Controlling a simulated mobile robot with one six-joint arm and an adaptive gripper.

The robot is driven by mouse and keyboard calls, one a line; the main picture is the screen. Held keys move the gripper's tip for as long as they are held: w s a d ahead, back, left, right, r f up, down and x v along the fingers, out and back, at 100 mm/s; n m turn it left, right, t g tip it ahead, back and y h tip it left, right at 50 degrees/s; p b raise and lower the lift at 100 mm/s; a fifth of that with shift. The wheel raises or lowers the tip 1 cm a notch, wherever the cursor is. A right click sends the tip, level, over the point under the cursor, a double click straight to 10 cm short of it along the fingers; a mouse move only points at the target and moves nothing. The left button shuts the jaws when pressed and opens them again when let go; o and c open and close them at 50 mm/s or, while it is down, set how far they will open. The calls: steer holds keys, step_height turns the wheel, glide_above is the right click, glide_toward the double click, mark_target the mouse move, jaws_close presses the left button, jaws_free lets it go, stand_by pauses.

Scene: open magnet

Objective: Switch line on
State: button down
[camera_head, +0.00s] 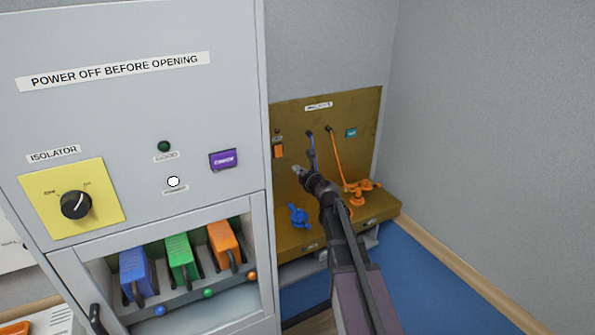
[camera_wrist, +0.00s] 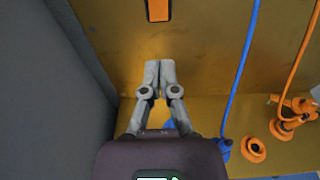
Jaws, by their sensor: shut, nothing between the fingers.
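An orange switch-like piece (camera_head: 278,150) sits on the upper left of the brown board (camera_head: 355,112), under a small label too small to read. An orange piece with a dark surround (camera_wrist: 158,9) shows at the top edge of the wrist view and looks like the same one. Its on or off position cannot be told. My gripper (camera_head: 297,170) is shut and empty, in front of the board. In the head view it is below and right of the orange piece. In the wrist view its fingertips (camera_wrist: 159,66) are together, below that piece and apart from it in the picture.
A blue cord (camera_wrist: 240,75) and an orange cord (camera_wrist: 300,55) hang right of my gripper. Blue (camera_head: 299,216) and orange (camera_head: 358,196) fittings lie below.

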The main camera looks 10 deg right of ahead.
mark_target(279, 156)
steer(key=b+x, duration=0.1)
steer(key=x, duration=1.1)
steer(key=shift+a, duration=0.1)
steer(key=shift+w+f+b, duration=0.1)
steer(key=shift+w+b, duration=0.2)
steer(key=shift+s, duration=0.15)
steer(key=s+d, duration=0.1)
steer(key=s, duration=0.5)
steer(key=s+d+f+b, duration=0.1)
steer(key=s+d, duration=0.1)
steer(key=s, duration=0.5)
steer(key=shift+s+d+f+b, duration=0.15)
steer(key=shift+d+f+b, duration=0.1)
steer(key=shift+f+b, duration=0.1)
